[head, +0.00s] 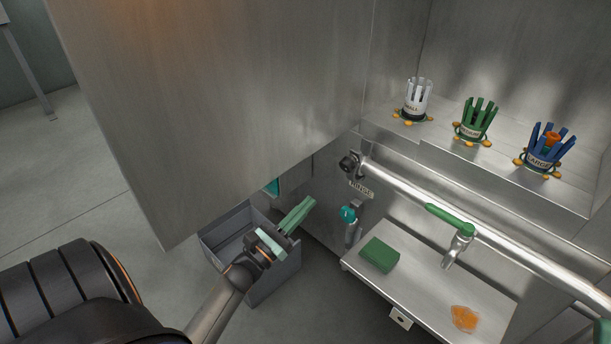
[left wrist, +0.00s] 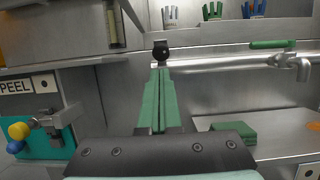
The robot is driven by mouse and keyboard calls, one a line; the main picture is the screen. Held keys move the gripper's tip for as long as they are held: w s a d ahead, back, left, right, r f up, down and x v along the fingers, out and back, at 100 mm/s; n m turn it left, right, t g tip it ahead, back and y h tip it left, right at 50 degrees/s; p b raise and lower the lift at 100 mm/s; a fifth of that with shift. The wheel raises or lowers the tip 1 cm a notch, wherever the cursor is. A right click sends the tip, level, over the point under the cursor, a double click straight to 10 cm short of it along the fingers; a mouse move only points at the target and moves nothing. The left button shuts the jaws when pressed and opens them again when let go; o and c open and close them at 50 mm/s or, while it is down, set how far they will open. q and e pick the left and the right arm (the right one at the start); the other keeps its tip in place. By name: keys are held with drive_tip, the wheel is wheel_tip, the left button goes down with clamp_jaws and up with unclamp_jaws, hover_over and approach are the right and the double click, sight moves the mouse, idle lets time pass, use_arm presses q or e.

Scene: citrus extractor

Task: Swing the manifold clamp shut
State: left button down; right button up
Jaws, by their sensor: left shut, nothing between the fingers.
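The manifold is a steel pipe (head: 500,244) running along the back wall, also in the left wrist view (left wrist: 220,64). At its left end is a dark round clamp knob (head: 349,164), seen straight beyond my fingers in the left wrist view (left wrist: 160,50). I cannot tell how far the clamp is open. My left gripper (head: 304,206) is shut and empty, its green fingers pointing toward the pipe's left end. In the head view it is over the grey bin's edge, apart from the knob. In the left wrist view its fingers (left wrist: 159,98) lie together. My right gripper is not in view.
A large steel panel (head: 215,100) hangs close on the left. A grey bin (head: 278,285) stands below my left gripper. A steel tray (head: 410,290) holds a green block (head: 380,254) and orange scrap (head: 465,318). White, green and blue cups stand on the upper shelf (head: 445,150).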

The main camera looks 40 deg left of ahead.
sight(344, 161)
use_arm(q)
drive_tip(key=b+x, duration=0.1)
drive_tip(key=x, duration=0.9)
drive_tip(key=shift+w, duration=0.35)
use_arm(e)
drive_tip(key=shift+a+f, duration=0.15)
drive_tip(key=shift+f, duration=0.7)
use_arm(q)
drive_tip(key=shift+r, duration=0.1)
drive_tip(key=w+r+g+p, duration=0.1)
drive_tip(key=p, duration=0.2)
drive_tip(key=w+r+g+p, duration=0.1)
drive_tip(key=r+p, duration=0.1)
drive_tip(key=p, duration=0.2)
drive_tip(key=shift+d, duration=0.15)
drive_tip(key=shift+w+r+g+p, duration=0.1)
drive_tip(key=shift+w+g+p, duration=0.05)
drive_tip(key=shift+g+p, duration=0.15)
drive_tip(key=shift+w, duration=0.35)
drive_tip(key=shift+w+r+b, duration=0.1)
drive_tip(key=shift+r+b, duration=0.05)
drive_tip(key=shift+b, duration=0.15)
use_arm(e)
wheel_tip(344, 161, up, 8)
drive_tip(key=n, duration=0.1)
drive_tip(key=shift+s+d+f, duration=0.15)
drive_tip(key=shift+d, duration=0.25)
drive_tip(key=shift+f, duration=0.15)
